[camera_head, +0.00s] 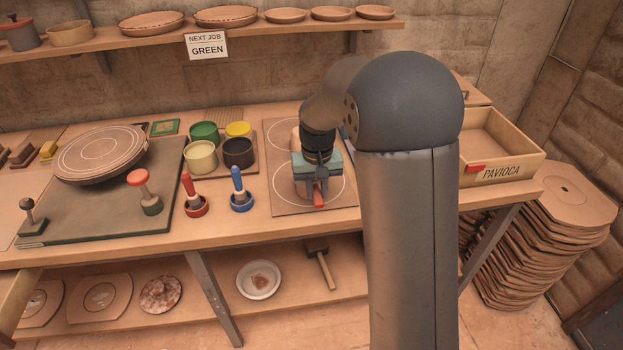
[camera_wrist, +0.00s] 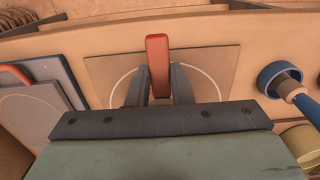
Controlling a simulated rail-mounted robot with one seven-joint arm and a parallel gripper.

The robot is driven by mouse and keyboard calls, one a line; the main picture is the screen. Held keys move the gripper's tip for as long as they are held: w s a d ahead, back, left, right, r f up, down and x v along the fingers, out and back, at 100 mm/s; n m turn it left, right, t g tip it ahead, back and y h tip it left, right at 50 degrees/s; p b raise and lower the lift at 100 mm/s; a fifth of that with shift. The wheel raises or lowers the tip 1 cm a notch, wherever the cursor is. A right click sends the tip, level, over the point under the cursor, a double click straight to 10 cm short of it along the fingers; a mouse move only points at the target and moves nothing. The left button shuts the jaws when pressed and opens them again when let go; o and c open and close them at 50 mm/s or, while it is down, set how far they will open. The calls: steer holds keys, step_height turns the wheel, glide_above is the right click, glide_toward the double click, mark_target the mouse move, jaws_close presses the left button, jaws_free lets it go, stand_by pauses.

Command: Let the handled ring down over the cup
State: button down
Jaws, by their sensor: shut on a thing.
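My gripper (camera_head: 317,184) is over the near circle of the board on the bench, shut on a red handle (camera_head: 318,198). In the wrist view the red handle (camera_wrist: 157,62) stands between the two dark fingers (camera_wrist: 160,88). I take it to be the handle of the ring; the ring's body is hidden under the gripper. The cup cannot be made out for certain. A pale rounded thing (camera_head: 295,134) shows behind the gripper, mostly hidden. How high the ring is above the board cannot be told.
The board (camera_head: 283,205) carries two pale circles. Left of it stand a blue-handled tool (camera_head: 238,184), a red-handled tool (camera_head: 188,186) and several paint pots (camera_head: 203,157). A round turntable (camera_head: 100,153) is far left.

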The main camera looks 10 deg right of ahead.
steer(key=shift+r, duration=0.2)
steer(key=shift+r+p, duration=1.75)
steer(key=shift+r, duration=0.5)
steer(key=shift+r, duration=0.1)
steer(key=shift+r+p, duration=1.45)
steer(key=shift+r, duration=0.55)
